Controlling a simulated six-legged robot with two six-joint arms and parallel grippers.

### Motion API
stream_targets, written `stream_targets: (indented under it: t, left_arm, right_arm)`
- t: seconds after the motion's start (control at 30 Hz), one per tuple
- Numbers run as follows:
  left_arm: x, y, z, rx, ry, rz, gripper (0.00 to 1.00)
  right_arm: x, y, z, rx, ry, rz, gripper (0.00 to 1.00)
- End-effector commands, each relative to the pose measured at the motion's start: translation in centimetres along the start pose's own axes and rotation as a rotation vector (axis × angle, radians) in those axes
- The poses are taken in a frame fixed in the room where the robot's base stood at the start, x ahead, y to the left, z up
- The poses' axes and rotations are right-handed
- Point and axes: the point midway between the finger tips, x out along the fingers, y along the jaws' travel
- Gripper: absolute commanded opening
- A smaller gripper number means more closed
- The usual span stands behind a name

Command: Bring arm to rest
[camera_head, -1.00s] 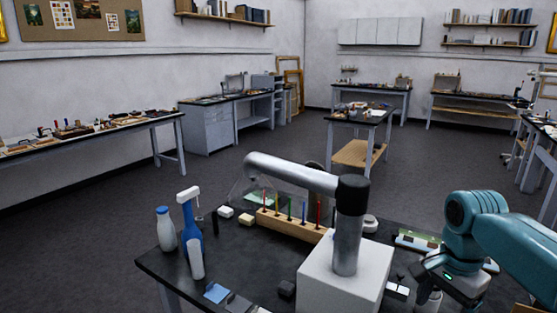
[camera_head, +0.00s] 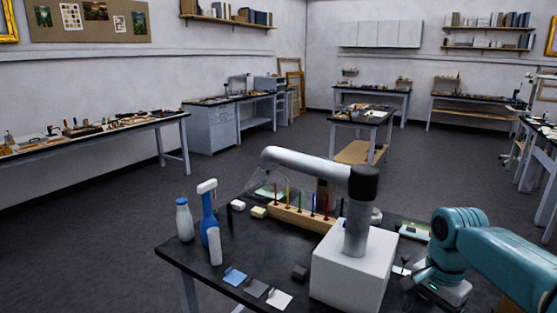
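My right arm, teal, comes in from the right edge of the head view. Its gripper (camera_head: 438,288) hangs low over the right part of the black worktable (camera_head: 215,268), beside the white block (camera_head: 350,272). Its fingers are mostly hidden under the wrist, so I cannot tell whether they are open or shut, or whether they hold anything. My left arm and gripper are not in view.
A thick grey bent tube (camera_head: 320,168) rises from the white block. A wooden rack (camera_head: 300,217) with coloured sticks stands behind it. Coloured cards (camera_head: 256,288) lie in front.

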Motion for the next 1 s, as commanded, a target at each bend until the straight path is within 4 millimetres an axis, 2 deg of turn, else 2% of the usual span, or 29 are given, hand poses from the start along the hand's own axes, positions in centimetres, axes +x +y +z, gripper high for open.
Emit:
stream_targets:
  t: [0.03,0.27,0.37,0.47,0.57,0.6,0.7,0.83,0.9,1.0]
  left_arm:
    - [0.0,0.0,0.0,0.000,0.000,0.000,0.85]
    - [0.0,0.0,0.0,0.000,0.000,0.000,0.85]
    - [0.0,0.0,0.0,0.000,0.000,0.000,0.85]
    - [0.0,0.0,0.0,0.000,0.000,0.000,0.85]
    - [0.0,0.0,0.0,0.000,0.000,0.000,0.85]
    - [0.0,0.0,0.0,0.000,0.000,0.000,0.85]
    - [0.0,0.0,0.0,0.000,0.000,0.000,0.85]
    - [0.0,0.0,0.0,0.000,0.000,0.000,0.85]
    - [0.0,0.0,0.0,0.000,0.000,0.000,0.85]
    - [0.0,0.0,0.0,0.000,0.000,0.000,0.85]
  right_arm:
    - [1.6,-0.5,0.2,-0.034,-0.011,-0.002,0.77]
    - [9.3,-2.5,2.4,-0.206,-0.059,-0.044,0.77]
    - [13.7,-2.9,4.2,-0.296,-0.089,-0.071,0.77]
    - [19.1,-2.7,7.1,-0.403,-0.128,-0.111,0.77]
    - [25.7,-1.1,11.6,-0.525,-0.172,-0.168,0.77]
    - [28.2,0.0,13.7,-0.574,-0.184,-0.193,0.77]
    - [32.7,3.3,18.5,-0.672,-0.195,-0.245,0.77]
    - [35.4,7.6,23.0,-0.763,-0.183,-0.277,0.77]
    - [35.9,9.2,24.3,-0.796,-0.171,-0.284,0.77]
    - [36.2,10.5,25.3,-0.825,-0.158,-0.287,0.77]
